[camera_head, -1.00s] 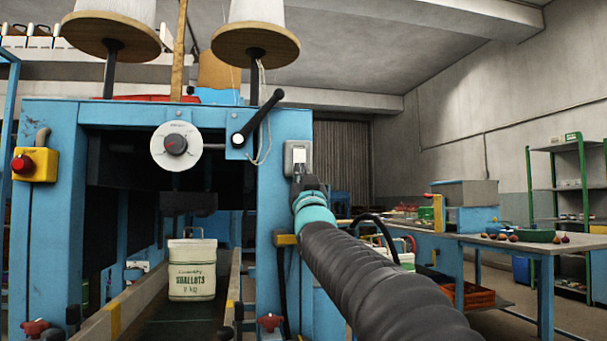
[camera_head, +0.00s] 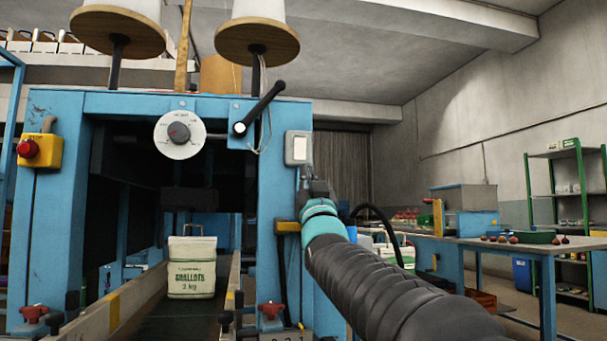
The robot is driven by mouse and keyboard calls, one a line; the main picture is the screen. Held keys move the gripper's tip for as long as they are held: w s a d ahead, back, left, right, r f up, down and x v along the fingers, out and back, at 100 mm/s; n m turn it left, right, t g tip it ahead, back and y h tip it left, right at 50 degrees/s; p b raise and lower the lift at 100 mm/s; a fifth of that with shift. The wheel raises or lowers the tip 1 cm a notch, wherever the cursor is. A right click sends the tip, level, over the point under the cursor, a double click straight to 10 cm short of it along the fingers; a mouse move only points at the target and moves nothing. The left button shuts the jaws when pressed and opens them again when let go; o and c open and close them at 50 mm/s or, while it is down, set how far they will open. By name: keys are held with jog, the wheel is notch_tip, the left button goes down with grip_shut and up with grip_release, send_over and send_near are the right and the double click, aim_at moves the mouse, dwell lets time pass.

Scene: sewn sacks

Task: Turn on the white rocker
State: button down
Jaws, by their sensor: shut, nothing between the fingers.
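The white rocker (camera_head: 300,147) sits in a grey switch housing on the front of the machine's right blue post. Its face is in plain view, but I cannot tell from here which way it is tilted. My gripper (camera_head: 307,172) is dark, with a teal wrist behind it. It is shut and empty, and its tips are just below the switch housing, slightly right of the rocker's middle. The tips look clear of the rocker's face; the depth gap cannot be judged.
A black lever (camera_head: 259,108) and a round dial (camera_head: 179,134) are left of the switch. A red button on a yellow box (camera_head: 39,151) is on the left post. A white shallots sack (camera_head: 192,267) stands on the conveyor. A blue table (camera_head: 500,249) is at right.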

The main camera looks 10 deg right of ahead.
jog(key=shift+w+f+b+v, duration=0.15)
jog(key=shift+b+v, duration=0.15)
jog(key=shift+v, duration=1)
jog(key=shift+w+f+b+v, duration=0.15)
jog(key=shift+b+v, duration=0.1)
jog(key=shift+v, duration=1.05)
jog(key=shift+d+f, duration=0.1)
jog(key=shift+d, duration=0.05)
